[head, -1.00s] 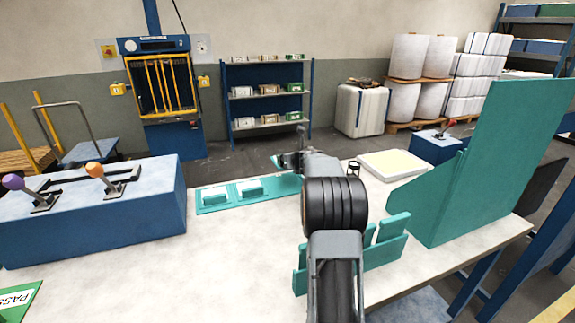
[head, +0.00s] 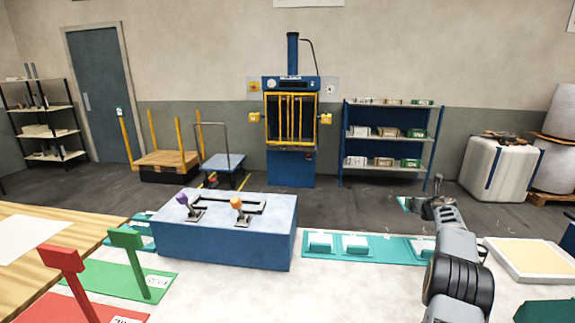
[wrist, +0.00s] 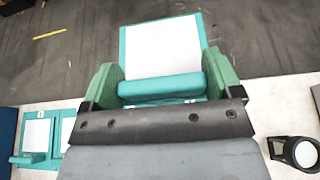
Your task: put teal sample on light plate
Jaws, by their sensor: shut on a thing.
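My gripper (head: 425,207) is at the upper end of my arm, right of centre in the head view. In the wrist view its green fingers (wrist: 165,86) are shut on the teal sample (wrist: 165,50), a teal piece with a white face and a thick teal edge. The sample also shows small in the head view (head: 407,204), held clear of the table behind the teal strip. The light plate (head: 492,262), a cream panel in a white frame, lies on the table to the right of my arm.
A blue lever box (head: 225,245) stands further left. A black ring-shaped thing (wrist: 295,153) is right of my gripper in the wrist view. Green and red stands occupy the left.

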